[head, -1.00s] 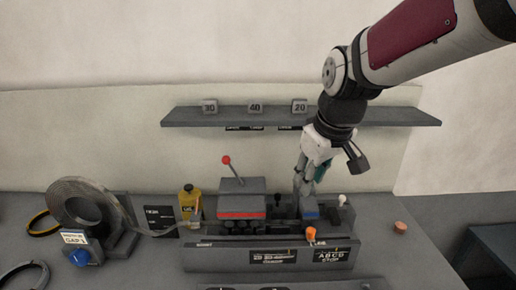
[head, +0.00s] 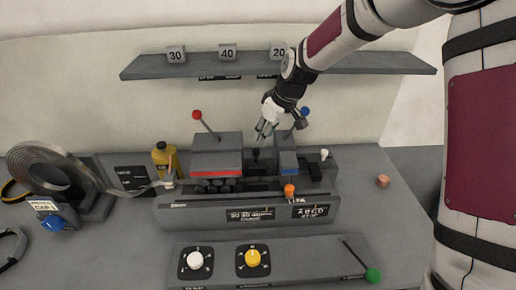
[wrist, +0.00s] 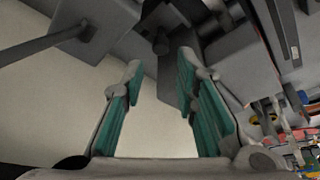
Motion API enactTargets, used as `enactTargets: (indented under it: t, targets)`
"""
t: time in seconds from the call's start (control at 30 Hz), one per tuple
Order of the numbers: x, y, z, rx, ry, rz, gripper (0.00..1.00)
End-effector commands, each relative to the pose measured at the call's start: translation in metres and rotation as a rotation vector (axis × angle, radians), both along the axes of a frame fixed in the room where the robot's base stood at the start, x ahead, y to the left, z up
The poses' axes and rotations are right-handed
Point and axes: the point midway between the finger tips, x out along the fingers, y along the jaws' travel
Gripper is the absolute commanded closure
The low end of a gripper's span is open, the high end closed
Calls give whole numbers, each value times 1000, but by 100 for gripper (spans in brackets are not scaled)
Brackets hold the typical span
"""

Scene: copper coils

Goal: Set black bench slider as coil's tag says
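The coil (head: 38,168) stands at the left, its strip running right to the bench. Its white tag (head: 44,206) has small print, perhaps "GAP 1", which I cannot read surely. The bench (head: 250,212) has a small black knob (head: 256,155), likely the black slider, between the red-striped block (head: 216,160) and the blue-striped block (head: 288,163). My gripper (head: 263,135) points down just above the black knob, seemingly apart from it. In the wrist view its teal-padded fingers (wrist: 160,62) are apart with nothing between them. A dark part (wrist: 161,42) shows beyond the fingertips, unclear which.
A red-knobbed lever (head: 197,115) and a blue-knobbed lever (head: 304,112) rise beside my gripper. An orange knob (head: 289,190) and white knob (head: 324,154) sit at right. A shelf (head: 340,64) holds blocks marked 30, 40 and 20. A dial panel (head: 330,250) lies in front.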

Motion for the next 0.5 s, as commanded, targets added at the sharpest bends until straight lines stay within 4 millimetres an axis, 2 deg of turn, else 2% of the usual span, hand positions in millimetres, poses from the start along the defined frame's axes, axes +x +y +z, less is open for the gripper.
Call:
enactTargets:
  t: [0.1, 0.3, 0.5]
  targets:
    - [5, 8, -23, 1, 4, 2, 73]
    - [15, 17, -55, -1, 2, 1, 73]
    - [21, 22, -73, 0, -1, 1, 73]
